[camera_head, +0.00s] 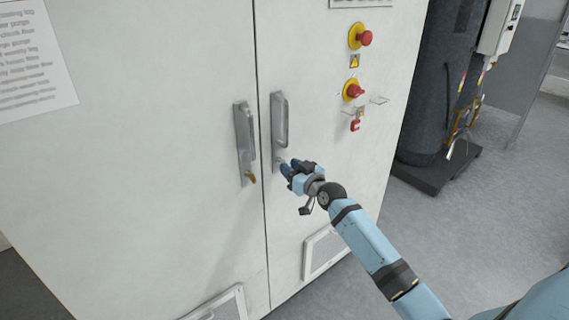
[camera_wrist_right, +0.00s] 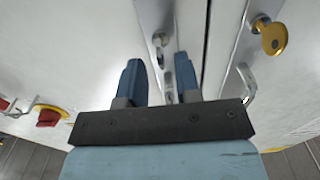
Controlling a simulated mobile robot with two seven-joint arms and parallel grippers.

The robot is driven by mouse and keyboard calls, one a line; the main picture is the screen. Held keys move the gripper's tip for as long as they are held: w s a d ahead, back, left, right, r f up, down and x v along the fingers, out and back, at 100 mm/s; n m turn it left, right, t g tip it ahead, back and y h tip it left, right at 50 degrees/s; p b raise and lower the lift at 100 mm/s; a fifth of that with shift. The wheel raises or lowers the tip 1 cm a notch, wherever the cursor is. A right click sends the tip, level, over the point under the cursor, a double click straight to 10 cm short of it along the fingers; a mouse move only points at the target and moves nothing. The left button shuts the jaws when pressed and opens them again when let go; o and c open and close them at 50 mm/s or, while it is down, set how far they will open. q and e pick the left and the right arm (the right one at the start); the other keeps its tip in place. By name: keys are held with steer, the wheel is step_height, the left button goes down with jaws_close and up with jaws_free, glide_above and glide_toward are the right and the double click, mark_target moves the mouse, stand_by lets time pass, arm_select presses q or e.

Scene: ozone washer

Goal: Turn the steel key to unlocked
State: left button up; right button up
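The steel key (camera_wrist_right: 160,41) sits in the lock on the right door's handle plate (camera_head: 279,122). In the wrist view it lies just beyond the gap between my right gripper's fingertips (camera_wrist_right: 158,62). The two blue fingers are apart, with nothing seen between them. In the head view my right gripper (camera_head: 289,166) is at the lower end of that plate and largely hides the steel key. I cannot tell whether a finger touches it. My left gripper is not in view.
A brass key (camera_head: 250,177) is in the left door's handle plate (camera_head: 243,140); it also shows in the wrist view (camera_wrist_right: 272,36). A dark cylinder (camera_head: 436,85) stands at right.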

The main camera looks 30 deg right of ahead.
steer(key=shift+w+a, duration=0.2)
steer(key=shift+w, duration=1.35)
steer(key=shift+c, duration=0.2)
jaws_close()
